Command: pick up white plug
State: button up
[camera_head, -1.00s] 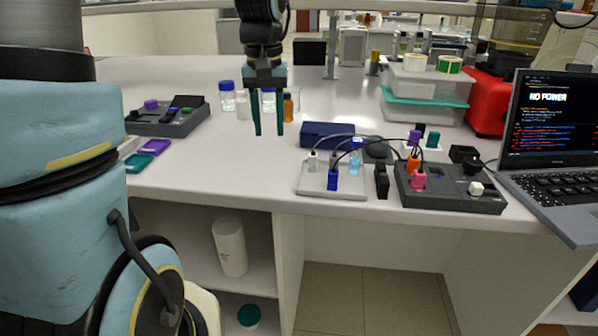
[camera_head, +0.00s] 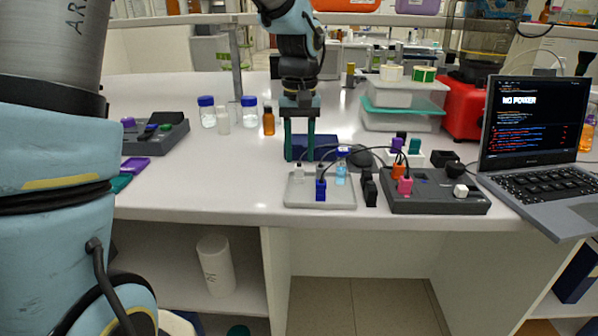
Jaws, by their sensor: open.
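My gripper (camera_head: 299,154) points down with its two dark green fingers apart and nothing between them. It is above the back left of a pale grey tray (camera_head: 335,201). A small white plug (camera_head: 299,171) stands on the tray just below my fingertips, with a dark cable rising from it. The gap between fingertips and plug is hard to judge. A blue plug (camera_head: 321,189) and a light blue plug (camera_head: 341,173) share the tray. Another white block (camera_head: 461,191) sits on the right end of a dark grey box (camera_head: 435,204).
Orange (camera_head: 399,171) and pink (camera_head: 405,186) plugs with cables sit on the dark box. A black block (camera_head: 369,188) stands between tray and box. A dark blue case (camera_head: 325,146) lies behind my fingers. The laptop (camera_head: 533,145) reads "NO POWER". Table is clear left of the tray.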

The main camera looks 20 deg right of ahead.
aim_at(299, 164)
jog(key=shift+f, duration=1.5)
jog(key=shift+c, duration=0.2)
grip_shut()
